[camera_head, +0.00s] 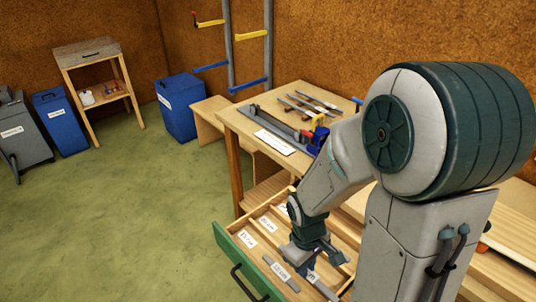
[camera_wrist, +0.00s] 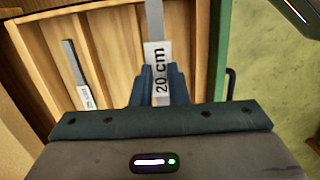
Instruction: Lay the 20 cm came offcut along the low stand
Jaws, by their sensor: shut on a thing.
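My gripper (camera_head: 316,258) is down at the open drawer. In the wrist view its two blue fingers (camera_wrist: 161,75) are shut on the grey came offcut (camera_wrist: 154,18), around its white "20 cm" label. The offcut points away from the fingers, over the wooden drawer compartments; I cannot tell whether it touches the drawer floor. A long grey piece with raised ends (camera_head: 279,125), which looks like the low stand, is on the workbench behind a white label strip. Its top looks bare in the head view.
The drawer (camera_head: 228,254) has a green front, wooden dividers and other labelled strips; one (camera_wrist: 73,60) lies left of my gripper. On the bench (camera_head: 232,117) are a blue and yellow clamp-like tool (camera_head: 318,137) and several thin tools (camera_head: 305,103). Open floor lies left.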

